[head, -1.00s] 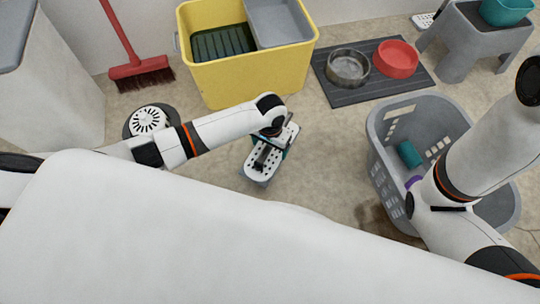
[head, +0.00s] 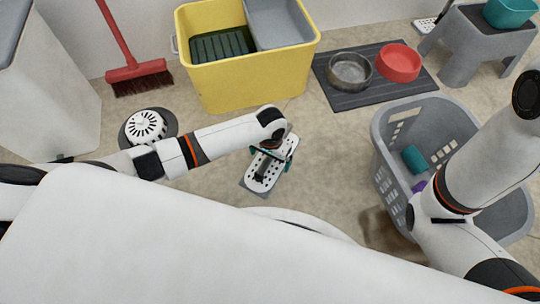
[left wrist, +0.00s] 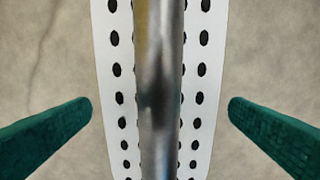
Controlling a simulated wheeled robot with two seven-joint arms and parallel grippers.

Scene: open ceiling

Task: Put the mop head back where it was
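A flat white mop head (head: 262,177) with rows of dark holes and a grey edge lies on the floor, below the yellow bucket in the head view. In the left wrist view the white perforated plate (left wrist: 207,75) fills the middle, with a grey metal tube (left wrist: 160,100) running along it. My left gripper (head: 273,153) is above it. Its green fingertips (left wrist: 160,105) are spread, one on each side of the plate, with gaps to the tube. My right arm crosses the laundry basket; its gripper is not seen.
A yellow bucket (head: 250,82) stands behind the left gripper. A round white slotted disc on a dark base (head: 147,125) and a red broom (head: 138,75) are left. A grey basket (head: 385,175) stands right. A dark mat (head: 375,92) holds two bowls. A grey stool (head: 462,50) is farther back.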

